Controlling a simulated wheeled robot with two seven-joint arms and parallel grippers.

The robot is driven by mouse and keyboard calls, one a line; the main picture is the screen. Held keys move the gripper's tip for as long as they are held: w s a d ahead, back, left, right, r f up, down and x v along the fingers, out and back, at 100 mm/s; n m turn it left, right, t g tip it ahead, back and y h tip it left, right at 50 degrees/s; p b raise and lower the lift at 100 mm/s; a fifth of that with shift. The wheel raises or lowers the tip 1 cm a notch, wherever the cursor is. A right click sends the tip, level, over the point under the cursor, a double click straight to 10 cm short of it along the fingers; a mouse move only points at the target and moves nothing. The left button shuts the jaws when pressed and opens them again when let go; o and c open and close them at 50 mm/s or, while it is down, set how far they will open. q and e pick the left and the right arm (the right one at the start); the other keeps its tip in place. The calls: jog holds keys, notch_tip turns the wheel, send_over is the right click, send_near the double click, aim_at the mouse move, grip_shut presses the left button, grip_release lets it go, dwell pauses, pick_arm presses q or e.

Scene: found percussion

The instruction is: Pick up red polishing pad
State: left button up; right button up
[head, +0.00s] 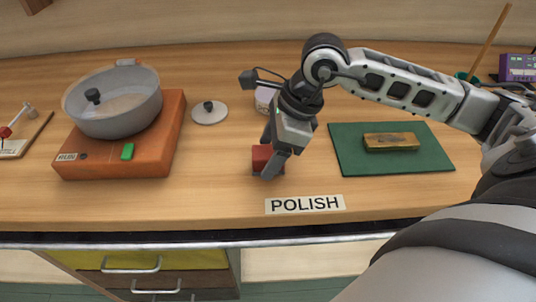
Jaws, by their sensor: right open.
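The red polishing pad (261,156) is a small red block on the wooden counter, behind and a little left of the POLISH label. My right gripper (269,161) reaches down over it, with its fingers around or beside the pad. The jaws are open, and part of the pad is hidden behind a finger. I cannot tell whether the fingers touch it. My left gripper is not in view.
A green mat (346,165) with a brass-coloured block (391,141) lies to the right. The POLISH label (305,204) lies near the front edge. An orange base (167,128) with a grey pot (117,112) stands left; a small lid (209,113) lies beside it.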

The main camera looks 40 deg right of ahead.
jog(key=shift+w+a+f, duration=0.1)
jog(key=shift+a+f, duration=0.05)
jog(key=shift+f, duration=0.35)
jog(key=c, duration=1.1)
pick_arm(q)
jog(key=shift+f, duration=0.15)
pick_arm(e)
jog(key=shift+r, duration=0.1)
